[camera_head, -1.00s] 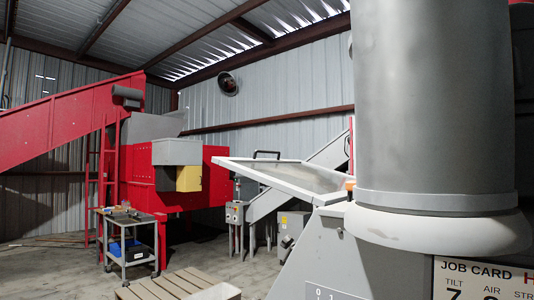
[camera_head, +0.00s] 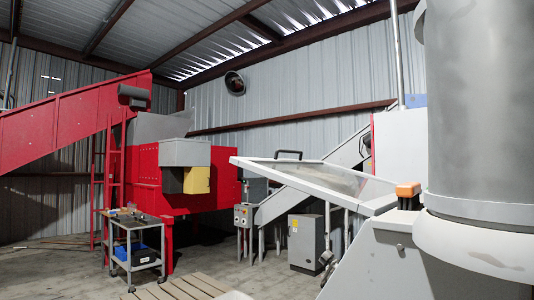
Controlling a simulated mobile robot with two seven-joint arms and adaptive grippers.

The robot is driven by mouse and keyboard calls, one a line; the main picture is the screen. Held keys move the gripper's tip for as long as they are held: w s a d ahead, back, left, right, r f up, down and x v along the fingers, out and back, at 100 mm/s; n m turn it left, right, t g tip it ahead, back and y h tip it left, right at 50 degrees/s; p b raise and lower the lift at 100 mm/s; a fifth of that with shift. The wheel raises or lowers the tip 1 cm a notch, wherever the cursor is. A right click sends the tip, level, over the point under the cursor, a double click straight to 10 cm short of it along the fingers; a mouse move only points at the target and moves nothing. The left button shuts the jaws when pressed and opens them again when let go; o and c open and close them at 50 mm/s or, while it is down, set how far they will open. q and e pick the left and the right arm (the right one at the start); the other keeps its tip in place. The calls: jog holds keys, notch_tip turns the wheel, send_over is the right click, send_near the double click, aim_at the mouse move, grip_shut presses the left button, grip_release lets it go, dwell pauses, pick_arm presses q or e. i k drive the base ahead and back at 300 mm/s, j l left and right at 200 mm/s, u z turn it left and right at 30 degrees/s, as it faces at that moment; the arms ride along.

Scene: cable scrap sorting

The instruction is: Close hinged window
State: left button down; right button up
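The hinged window (camera_head: 318,178) is a framed, see-through panel right of the middle. It stands open, sticking out to the left and tilted, with its left end higher than its right. Its right end meets the grey machine housing (camera_head: 385,262) near an orange block (camera_head: 408,190). A dark handle (camera_head: 288,153) shows just above its far edge; I cannot tell whether it belongs to the window. Neither of my grippers is in view.
A large grey cylinder (camera_head: 478,100) fills the right side. A red machine (camera_head: 140,175) stands at the back left, with a tool cart (camera_head: 133,250) before it. A wooden pallet (camera_head: 185,288) lies at the bottom. Bare floor (camera_head: 60,275) shows at left.

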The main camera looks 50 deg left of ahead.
aim_at(369, 196)
jog(key=j+z, duration=0.3)
jog(key=j, duration=0.65)
jog(key=k+j+z, duration=0.1)
jog(key=j+z, duration=0.2)
jog(key=j, duration=1.2)
jog(key=k+j, duration=0.15)
jog(key=j, duration=0.9)
jog(key=k+j+z, duration=0.1)
jog(key=j, duration=0.45)
jog(key=k+j, duration=0.15)
jog(key=j, duration=0.4)
jog(key=i+l, duration=0.15)
jog(key=l, duration=0.15)
jog(key=i+l, duration=0.1)
jog(key=l, duration=0.25)
